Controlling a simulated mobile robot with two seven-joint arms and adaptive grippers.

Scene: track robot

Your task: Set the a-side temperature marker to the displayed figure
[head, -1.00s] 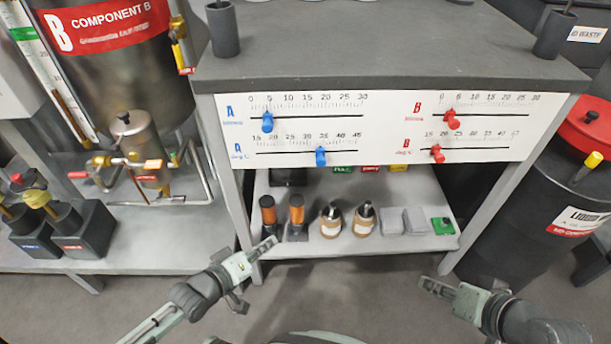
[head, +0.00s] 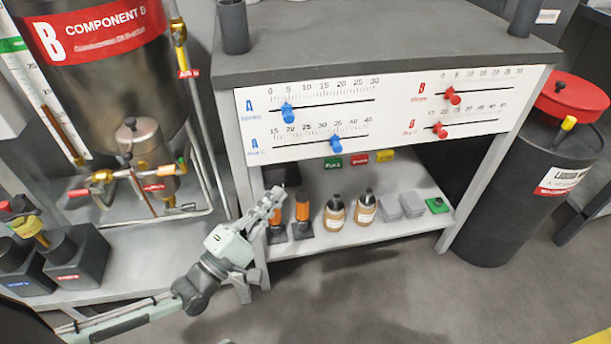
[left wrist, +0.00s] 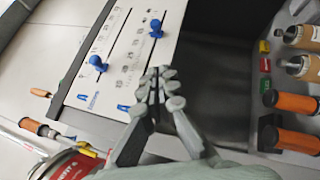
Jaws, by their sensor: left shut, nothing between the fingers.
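A white panel (head: 400,98) on the bench front carries slider scales. The A-side temperature marker (head: 336,143) is a blue knob on the lower left scale, at about 35; in the left wrist view it is the farther blue knob (left wrist: 156,28). The other A-side blue marker (head: 288,112) sits on the scale above, near 5; it is the nearer knob (left wrist: 97,62) in the left wrist view. My left gripper (head: 275,197) is shut and empty, below and left of the panel in the head view. Its fingertips (left wrist: 160,80) touch neither marker. My right gripper is out of view.
Two red B-side markers (head: 452,96) (head: 440,130) sit on the right scales. The shelf below holds orange-handled tools (head: 302,208), brown bottles (head: 335,214) and grey blocks (head: 411,204). Component B tank (head: 95,90) stands left, a black drum (head: 510,180) right.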

